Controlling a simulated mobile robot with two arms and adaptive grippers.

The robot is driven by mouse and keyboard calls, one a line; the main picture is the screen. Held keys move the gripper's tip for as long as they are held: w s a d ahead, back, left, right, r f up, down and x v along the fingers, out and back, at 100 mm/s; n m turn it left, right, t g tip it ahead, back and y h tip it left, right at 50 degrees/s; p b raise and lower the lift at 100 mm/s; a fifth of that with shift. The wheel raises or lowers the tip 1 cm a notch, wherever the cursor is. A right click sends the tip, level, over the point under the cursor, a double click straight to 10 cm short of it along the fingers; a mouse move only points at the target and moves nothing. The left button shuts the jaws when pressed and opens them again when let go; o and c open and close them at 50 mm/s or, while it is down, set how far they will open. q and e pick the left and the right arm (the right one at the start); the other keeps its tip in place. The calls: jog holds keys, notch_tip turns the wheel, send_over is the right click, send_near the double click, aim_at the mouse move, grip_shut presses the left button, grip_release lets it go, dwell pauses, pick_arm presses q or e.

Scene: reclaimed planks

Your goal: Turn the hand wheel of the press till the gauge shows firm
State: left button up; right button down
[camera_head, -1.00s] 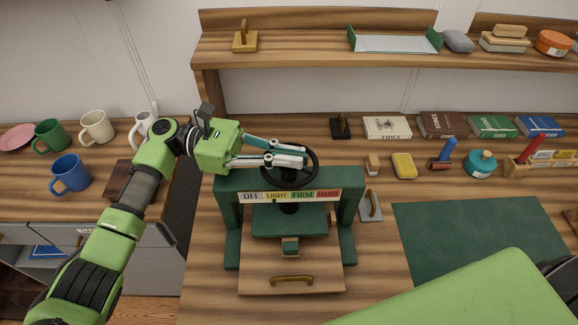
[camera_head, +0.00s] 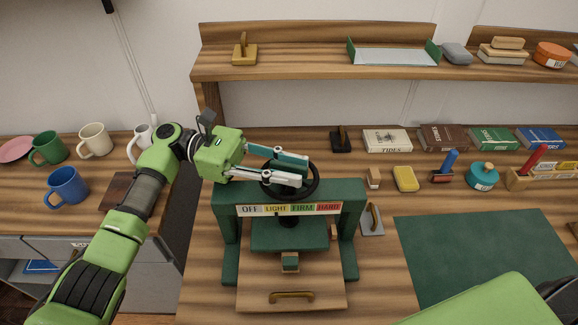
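The green press (camera_head: 228,225) stands on the bench with its black hand wheel (camera_head: 316,180) on top. The gauge strip (camera_head: 290,209) on its crossbar reads OFF, LIGHT, FIRM and HARD; I cannot make out a pointer. My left gripper (camera_head: 304,171) reaches in from the left over the wheel. Its two fingers are spread apart, and they hide part of the rim. Whether they touch the rim I cannot tell. Below the crossbar are the green platen (camera_head: 270,236) and a wooden board with a brass handle (camera_head: 292,297). My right gripper is out of view.
Mugs (camera_head: 68,186) stand on the left counter. Books (camera_head: 387,140), a yellow block (camera_head: 405,178) and stamps lie behind and right of the press. A grey trowel-like tool (camera_head: 372,222) lies close to its right side. The green mat (camera_head: 480,255) is bare. My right arm covers the lower right.

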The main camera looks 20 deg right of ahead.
pick_arm(q)
jog(key=shift+w+a, duration=0.1)
jog(key=v, duration=1.2)
dwell(1.0)
